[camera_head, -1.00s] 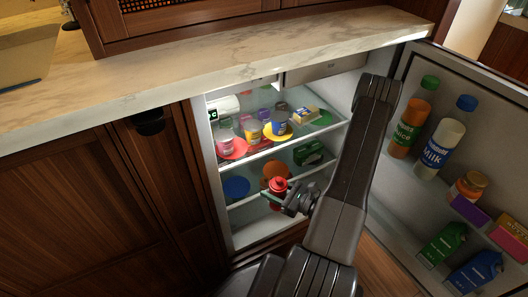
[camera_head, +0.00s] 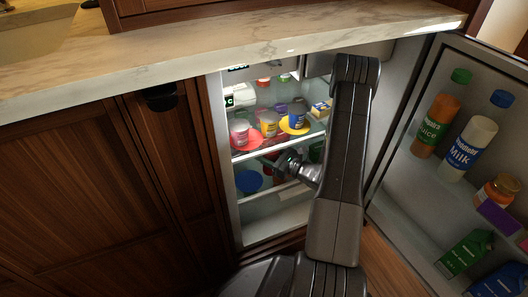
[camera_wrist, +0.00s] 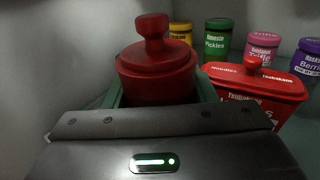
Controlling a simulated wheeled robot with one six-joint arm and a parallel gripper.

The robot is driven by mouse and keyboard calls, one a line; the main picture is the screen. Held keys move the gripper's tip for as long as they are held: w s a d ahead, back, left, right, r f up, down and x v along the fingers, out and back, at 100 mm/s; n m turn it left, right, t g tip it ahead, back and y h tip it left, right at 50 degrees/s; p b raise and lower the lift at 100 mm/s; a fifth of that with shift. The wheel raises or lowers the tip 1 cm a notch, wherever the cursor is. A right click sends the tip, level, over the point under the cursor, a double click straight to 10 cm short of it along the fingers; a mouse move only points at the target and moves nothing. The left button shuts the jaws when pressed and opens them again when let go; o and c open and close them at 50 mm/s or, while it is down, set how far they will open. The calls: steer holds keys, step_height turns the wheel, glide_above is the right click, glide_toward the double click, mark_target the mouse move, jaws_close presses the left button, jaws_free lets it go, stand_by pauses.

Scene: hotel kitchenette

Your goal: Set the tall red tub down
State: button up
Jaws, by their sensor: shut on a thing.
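The tall red tub (camera_wrist: 157,75) has a round lid with a knob and stands upright between my fingers in the wrist view. My gripper (camera_wrist: 158,97) is shut on it; the wrist housing hides its lower part. In the head view my gripper (camera_head: 290,165) reaches into the open fridge at the middle shelf level, below the upper glass shelf. There my gripper and arm hide most of the tub. I cannot tell whether its base touches a shelf.
A red noodles box (camera_wrist: 255,92) stands close to the tub's right. Behind are a yellow jar (camera_wrist: 181,32), green pickles jar (camera_wrist: 217,42), pink jar (camera_wrist: 261,48) and purple berries jar (camera_wrist: 307,60). A blue disc (camera_head: 248,181) lies left of my gripper. The open door (camera_head: 410,185) holds bottles.

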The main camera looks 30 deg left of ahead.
steer(key=shift+w+a+f+b, duration=0.25)
steer(key=shift+w+a+b, duration=0.3)
steer(key=shift+w+a, duration=0.5)
steer(key=shift+s, duration=0.2)
steer(key=shift+f, duration=0.2)
steer(key=o, duration=1.2)
steer(key=shift+o, duration=0.2)
